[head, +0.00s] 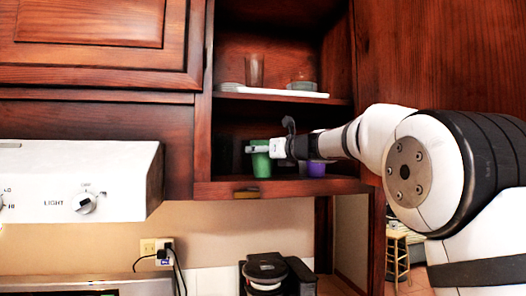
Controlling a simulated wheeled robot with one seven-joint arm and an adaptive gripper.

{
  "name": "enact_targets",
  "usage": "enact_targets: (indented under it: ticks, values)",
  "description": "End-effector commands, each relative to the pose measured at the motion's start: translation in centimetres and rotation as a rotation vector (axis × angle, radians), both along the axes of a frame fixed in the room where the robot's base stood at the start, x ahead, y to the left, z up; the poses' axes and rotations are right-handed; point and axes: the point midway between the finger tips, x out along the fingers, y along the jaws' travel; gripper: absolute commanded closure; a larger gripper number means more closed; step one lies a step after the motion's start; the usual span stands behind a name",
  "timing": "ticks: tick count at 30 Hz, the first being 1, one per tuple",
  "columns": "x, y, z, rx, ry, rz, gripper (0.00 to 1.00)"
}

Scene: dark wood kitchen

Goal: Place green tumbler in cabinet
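The green tumbler (262,166) is upright inside the open cabinet, on or just above its lower shelf (285,186). My gripper (259,147) reaches in from the right, level with the tumbler's upper part. One finger crosses the front of the tumbler; the other finger is hidden. I cannot tell whether the fingers press on the tumbler or stand apart from it, nor whether its base touches the shelf.
A purple cup (316,169) stands right of the tumbler, under my arm. The upper shelf holds a clear glass (254,70), a white tray (285,92) and dishes. A closed cabinet and the white range hood (80,180) are left. A coffee maker (277,272) is below.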

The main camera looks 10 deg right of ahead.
Motion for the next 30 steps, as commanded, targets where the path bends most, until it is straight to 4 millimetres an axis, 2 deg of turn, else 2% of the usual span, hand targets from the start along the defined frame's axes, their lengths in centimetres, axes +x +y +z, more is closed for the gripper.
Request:
enact_targets:
  ticks: [4,5,6,7,20,23,30]
  values:
    - [0.1,0.0,-0.4,0.002,0.001,0.000,0.73]
    - [0.0,0.0,-0.4,0.002,0.001,0.000,0.34]
    - [0.0,0.0,-0.3,0.001,0.000,0.000,0.25]
    - [0.0,0.0,-0.3,0.001,0.000,0.000,0.20]
    - [-0.2,-0.1,0.2,-0.002,-0.001,-0.001,0.20]
    - [-1.2,-0.7,0.1,0.000,0.000,-0.003,0.20]
    - [-5.3,-2.3,0.0,-0.001,0.000,-0.003,0.20]
